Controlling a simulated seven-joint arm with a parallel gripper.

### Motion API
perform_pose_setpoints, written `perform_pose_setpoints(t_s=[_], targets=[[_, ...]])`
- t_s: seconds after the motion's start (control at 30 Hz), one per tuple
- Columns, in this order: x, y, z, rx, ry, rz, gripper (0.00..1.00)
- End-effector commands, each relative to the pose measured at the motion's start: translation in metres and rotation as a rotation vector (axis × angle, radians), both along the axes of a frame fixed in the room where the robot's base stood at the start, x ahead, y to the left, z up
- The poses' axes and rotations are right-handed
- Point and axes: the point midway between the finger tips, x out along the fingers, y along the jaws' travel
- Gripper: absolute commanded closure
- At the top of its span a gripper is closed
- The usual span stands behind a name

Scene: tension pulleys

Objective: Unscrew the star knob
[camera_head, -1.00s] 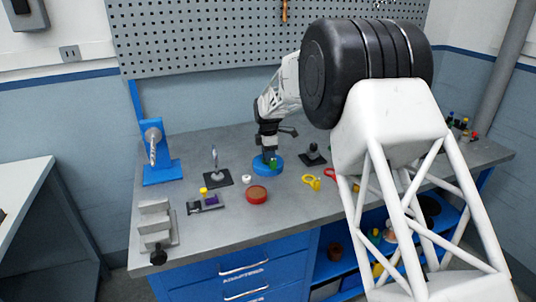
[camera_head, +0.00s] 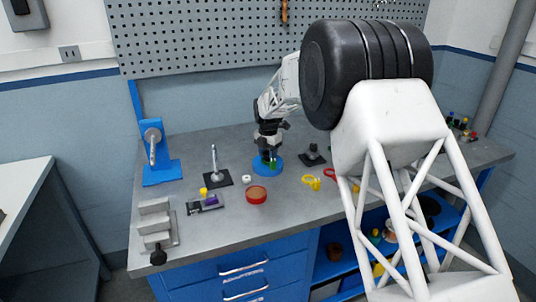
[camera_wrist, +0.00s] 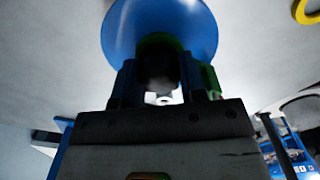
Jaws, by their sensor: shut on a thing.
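My gripper (camera_head: 267,158) is over a round blue base (camera_head: 258,170) near the back middle of the bench. In the wrist view its two fingers (camera_wrist: 160,85) are shut on a dark rounded knob (camera_wrist: 160,66), which seems to be the star knob. The fingers hide most of its outline, so its points cannot be made out. A green rim (camera_wrist: 155,40) shows behind the knob, against the blue disc (camera_wrist: 198,22). A green piece (camera_wrist: 210,80) shows beside the right finger.
A blue bracket (camera_head: 158,172) and a black-based rod (camera_head: 217,179) stand to the left. A red round container (camera_head: 256,194) and a small white ring (camera_head: 246,179) lie in front. Yellow-handled (camera_head: 311,182) items lie right. A grey stepped block (camera_head: 154,216) stands front left.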

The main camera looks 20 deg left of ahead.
Motion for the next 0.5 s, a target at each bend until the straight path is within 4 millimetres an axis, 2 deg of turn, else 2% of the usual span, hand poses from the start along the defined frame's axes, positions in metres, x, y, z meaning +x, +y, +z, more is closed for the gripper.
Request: perform_pose_setpoints(t_s=[0.27, 0.3, 0.47, 0.5], targets=[[0.001, 0.0015, 0.0022, 0.003, -0.005, 0.014, 0.94], [0.0009, 0.0016, 0.0021, 0.003, -0.005, 0.014, 0.57], [0.0004, 0.0011, 0.0013, 0.003, -0.003, 0.013, 0.33], [0.0003, 0.0011, 0.0011, 0.002, -0.002, 0.013, 0.32]])
